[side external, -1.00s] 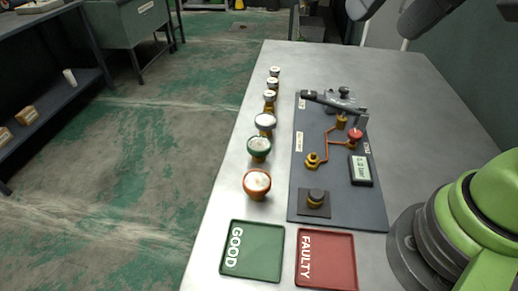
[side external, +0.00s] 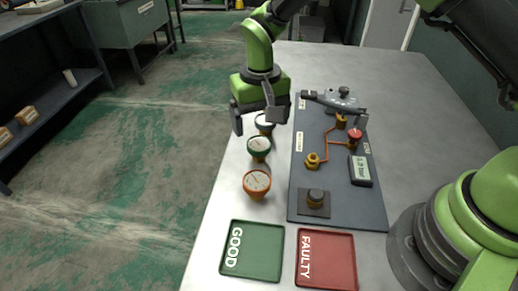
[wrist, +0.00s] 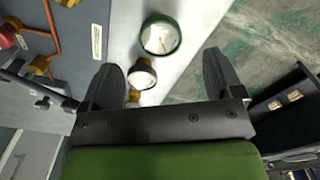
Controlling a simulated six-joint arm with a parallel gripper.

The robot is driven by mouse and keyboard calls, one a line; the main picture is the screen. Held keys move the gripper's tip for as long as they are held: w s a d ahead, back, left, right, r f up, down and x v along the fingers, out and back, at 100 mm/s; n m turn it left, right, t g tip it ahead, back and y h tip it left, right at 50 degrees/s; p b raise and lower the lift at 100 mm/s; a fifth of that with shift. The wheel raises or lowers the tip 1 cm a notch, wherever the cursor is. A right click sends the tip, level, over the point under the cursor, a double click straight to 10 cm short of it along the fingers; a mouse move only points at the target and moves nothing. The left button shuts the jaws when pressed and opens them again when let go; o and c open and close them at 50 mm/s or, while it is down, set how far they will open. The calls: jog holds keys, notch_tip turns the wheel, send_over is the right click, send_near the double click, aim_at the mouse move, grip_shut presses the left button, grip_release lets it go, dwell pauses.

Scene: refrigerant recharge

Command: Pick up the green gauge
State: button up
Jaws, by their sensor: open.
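The green gauge (side external: 259,147) stands on the left side of the metal table, with a green rim and a pale dial. In the wrist view the green gauge (wrist: 160,36) is ahead of the fingertips, near the top centre. My gripper (side external: 258,126) is open and empty, pointing down over the gauge row, just behind the green gauge. In the wrist view a dark-rimmed gauge (wrist: 142,75) lies between the open fingers of my gripper (wrist: 163,75). My gripper hides the farther gauges in the side view.
The orange gauge (side external: 257,184) stands nearer the camera than the green one. A dark panel (side external: 340,205) with copper piping and a display (side external: 360,170) lies to the right. The GOOD tray (side external: 251,250) and FAULTY tray (side external: 326,259) lie at the front.

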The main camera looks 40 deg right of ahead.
aim_at(259, 144)
notch_tip(259, 144, down, 8)
jog(key=shift+w+r, duration=0.1)
jog(key=shift+w, duration=0.05)
jog(key=c, duration=1)
